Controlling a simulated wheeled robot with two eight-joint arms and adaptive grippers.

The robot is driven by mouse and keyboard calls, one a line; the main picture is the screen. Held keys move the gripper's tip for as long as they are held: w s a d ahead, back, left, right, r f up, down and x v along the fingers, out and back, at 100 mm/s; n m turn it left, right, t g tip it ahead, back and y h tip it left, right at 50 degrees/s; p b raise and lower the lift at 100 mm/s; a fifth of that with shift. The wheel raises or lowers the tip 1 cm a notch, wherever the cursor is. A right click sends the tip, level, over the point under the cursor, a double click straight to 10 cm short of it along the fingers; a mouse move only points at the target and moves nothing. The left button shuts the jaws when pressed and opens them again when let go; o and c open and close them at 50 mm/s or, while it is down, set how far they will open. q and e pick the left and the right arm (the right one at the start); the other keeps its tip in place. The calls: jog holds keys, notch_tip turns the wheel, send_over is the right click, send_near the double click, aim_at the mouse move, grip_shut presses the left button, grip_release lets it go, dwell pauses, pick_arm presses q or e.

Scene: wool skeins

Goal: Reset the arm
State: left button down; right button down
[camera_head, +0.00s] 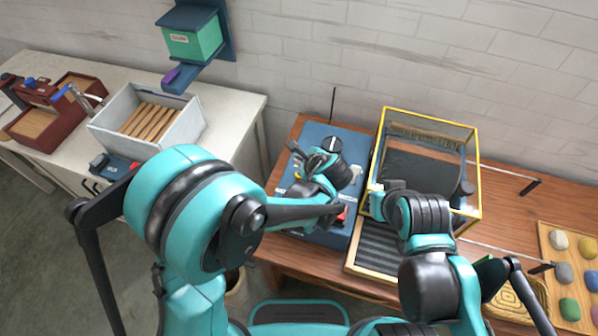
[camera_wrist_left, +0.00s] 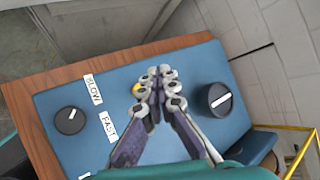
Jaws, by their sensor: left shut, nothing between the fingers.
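My left gripper (camera_head: 312,160) is above the blue control panel (camera_head: 318,131) on the wooden table. In the left wrist view its fingers (camera_wrist_left: 160,72) are closed together with nothing between them. They sit between a small black knob (camera_wrist_left: 69,120) beside SLOW and FAST labels and a larger black dial (camera_wrist_left: 216,99). A yellow spot (camera_wrist_left: 136,89) shows beside the fingers, partly hidden by them. My right arm reaches to the yellow-framed clear box (camera_head: 432,115). Its gripper (camera_head: 388,188) is at the box's front left, and its fingers are too hidden to read.
A slatted tray (camera_head: 372,253) lies in front of the box. A board of coloured stones (camera_head: 545,235) is at the right. A white crate with wooden slats (camera_head: 102,122) and a dark red box (camera_head: 60,120) stand on the left table. A green wall box (camera_head: 190,42) hangs above.

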dwell(0.7)
pick_arm(q)
jog(key=s+a+r+n+h+b, duration=0.2)
jog(key=s+a+n+b, duration=0.1)
jog(key=s+a+n, duration=0.6)
jog(key=s+a+r+n+g+h+b, duration=0.1)
jog(key=s+a+r+n+b, duration=0.1)
jog(key=s+a+n, duration=0.7)
jog(key=n+b, duration=0.1)
jog(key=n, duration=0.3)
jog(key=shift+s+h, duration=0.15)
jog(key=shift+h, duration=0.25)
